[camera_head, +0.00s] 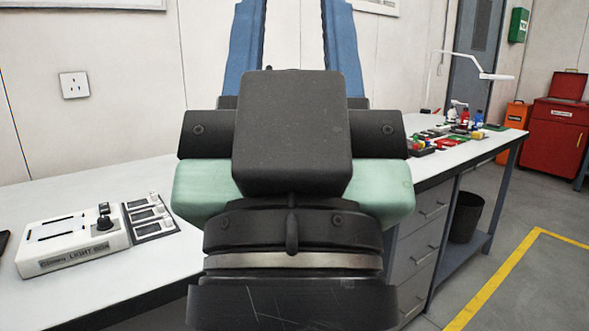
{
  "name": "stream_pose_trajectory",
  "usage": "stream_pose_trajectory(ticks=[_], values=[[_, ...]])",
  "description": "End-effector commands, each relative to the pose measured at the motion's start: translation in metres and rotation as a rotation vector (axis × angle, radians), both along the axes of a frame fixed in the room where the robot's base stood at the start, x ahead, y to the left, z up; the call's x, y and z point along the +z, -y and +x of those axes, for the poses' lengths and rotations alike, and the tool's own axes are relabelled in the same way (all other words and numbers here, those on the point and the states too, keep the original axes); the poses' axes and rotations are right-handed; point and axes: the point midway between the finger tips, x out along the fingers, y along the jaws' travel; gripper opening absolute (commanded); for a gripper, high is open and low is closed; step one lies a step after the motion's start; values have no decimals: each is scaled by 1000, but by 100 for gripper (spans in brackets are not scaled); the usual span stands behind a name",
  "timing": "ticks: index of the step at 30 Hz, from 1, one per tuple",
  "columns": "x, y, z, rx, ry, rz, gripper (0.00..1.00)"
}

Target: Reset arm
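My gripper (293,38) fills the middle of the head view, with its black and pale green body close to the camera. Its two blue fingers point up the picture and stand well apart, with only the pale wall showing between them. The fingertips are cut off by the top edge. I see nothing held in the visible part of the gap. The gripper body hides the middle of the workbench (105,192) behind it.
A white control box (68,252) and a small switch panel (150,219) sit on the bench at left. Small coloured items and a lamp (492,76) are at its far right end. A bin (466,217) stands below. A red cabinet (558,138) stands beyond open floor.

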Motion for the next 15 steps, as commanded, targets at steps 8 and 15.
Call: stream_pose_trajectory(ticks=[8, 15], values=[[105, 0, 1, 1, -3, -1, 39], [177, 0, 1, 1, -5, 0, 39]])
